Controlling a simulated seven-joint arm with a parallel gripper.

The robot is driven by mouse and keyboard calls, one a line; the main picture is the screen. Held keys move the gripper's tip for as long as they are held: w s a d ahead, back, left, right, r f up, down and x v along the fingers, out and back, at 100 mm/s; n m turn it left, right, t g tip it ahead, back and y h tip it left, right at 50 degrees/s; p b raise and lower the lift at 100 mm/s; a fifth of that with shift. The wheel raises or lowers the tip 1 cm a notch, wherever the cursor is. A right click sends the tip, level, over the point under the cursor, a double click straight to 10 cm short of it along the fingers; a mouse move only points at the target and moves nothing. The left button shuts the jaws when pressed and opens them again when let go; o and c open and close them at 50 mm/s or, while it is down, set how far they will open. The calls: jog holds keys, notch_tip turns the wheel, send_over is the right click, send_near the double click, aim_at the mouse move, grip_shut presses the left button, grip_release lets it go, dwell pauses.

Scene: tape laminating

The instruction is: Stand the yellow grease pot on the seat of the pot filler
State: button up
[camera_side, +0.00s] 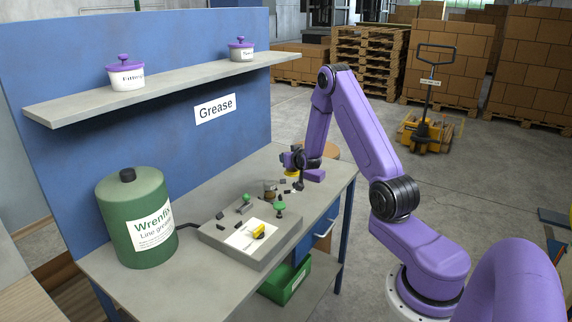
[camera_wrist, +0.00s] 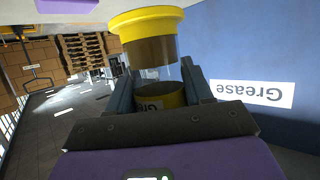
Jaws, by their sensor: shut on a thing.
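The yellow grease pot (camera_wrist: 147,24) is in my gripper (camera_wrist: 155,88). It has a yellow rim, a clear wall and brown grease inside, and it fills the space between the jaws in the wrist view. In the side view my gripper (camera_side: 297,162) is above the bench's right part, and the small yellow ends of the pot show beside it. The pot filler is likely the grey base plate (camera_side: 215,232) on the bench with green-knobbed parts (camera_side: 279,206). I cannot clearly make out its seat. The pot is apart from the plate.
A green line-grease drum (camera_side: 112,220) stands on the bench's left, with a dark hose to the plate. A small brown-grey cylinder (camera_side: 270,189) stands beside the plate. A yellow part (camera_side: 258,231) lies on its white sheet. A shelf (camera_side: 170,86) with two white pots hangs behind.

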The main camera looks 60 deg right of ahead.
jog(key=d+v, duration=0.1)
jog(key=v, duration=0.7)
jog(key=w+a+r+n+t+y, duration=0.1)
jog(key=w+a+r+n+y, duration=0.2)
jog(key=a+n+y, duration=0.4)
jog(key=w+a+r+n+t+y, duration=0.25)
jog(key=a+n+y, duration=0.2)
jog(key=a, duration=0.45)
jog(key=s+a+n+g+y, duration=0.9)
jog(key=a+n+y, duration=0.1)
jog(key=a, duration=0.2)
send_over(225, 223)
jog(key=f, duration=1)
jog(key=shift+s+a, duration=0.2)
jog(key=shift+w+f, duration=0.15)
jog(key=shift+f, duration=1.6)
